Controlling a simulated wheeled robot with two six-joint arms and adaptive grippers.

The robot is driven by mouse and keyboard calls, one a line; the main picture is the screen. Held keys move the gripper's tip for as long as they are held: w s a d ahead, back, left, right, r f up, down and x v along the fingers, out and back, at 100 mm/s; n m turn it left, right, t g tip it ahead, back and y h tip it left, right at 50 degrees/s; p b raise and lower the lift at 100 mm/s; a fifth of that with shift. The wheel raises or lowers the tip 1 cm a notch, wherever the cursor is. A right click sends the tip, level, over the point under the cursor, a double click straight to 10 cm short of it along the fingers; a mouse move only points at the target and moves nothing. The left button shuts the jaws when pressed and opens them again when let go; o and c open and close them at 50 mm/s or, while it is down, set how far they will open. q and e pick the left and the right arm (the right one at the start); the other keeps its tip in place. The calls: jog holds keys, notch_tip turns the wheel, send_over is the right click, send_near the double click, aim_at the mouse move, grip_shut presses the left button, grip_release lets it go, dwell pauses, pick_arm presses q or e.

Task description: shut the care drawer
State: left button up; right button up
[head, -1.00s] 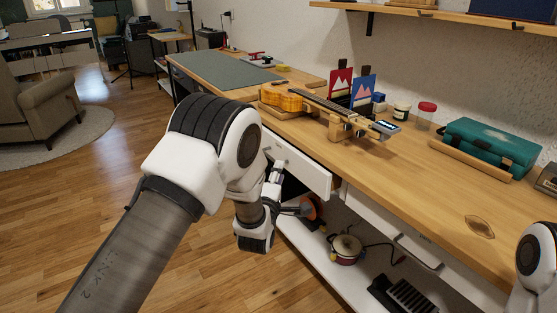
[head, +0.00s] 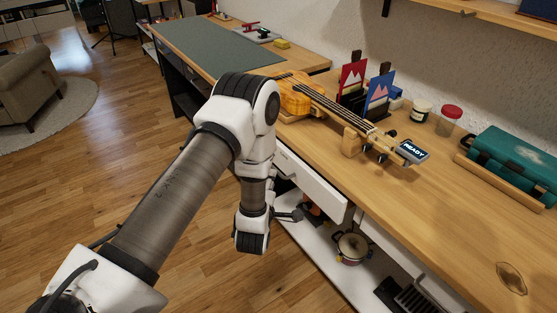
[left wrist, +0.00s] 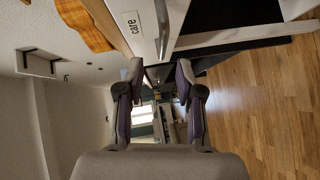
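The care drawer (head: 312,186) is a white front under the wooden worktop. It seems to stand out from the worktop edge, but how far is unclear. In the left wrist view, its white front (left wrist: 143,42) bears a "care" label and a metal handle (left wrist: 160,22). My left gripper (head: 292,214) is low in front of the drawer, partly hidden by my own wrist. In the left wrist view, its two fingers (left wrist: 158,80) are apart with nothing held between them, and the handle lies just beyond the tips. My right gripper is out of view.
The worktop (head: 430,215) carries a ukulele (head: 300,95) on a stand, picture cards (head: 378,88), jars (head: 449,120) and a green case (head: 512,163). Below, a pot (head: 351,246) stands on a white shelf (head: 318,252). The wooden floor (head: 90,190) to the left is clear.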

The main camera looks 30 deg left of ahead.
pick_arm(q)
jog(key=x, duration=0.7)
jog(key=shift+w+a+f, duration=0.15)
jog(key=shift+f, duration=0.1)
grip_shut()
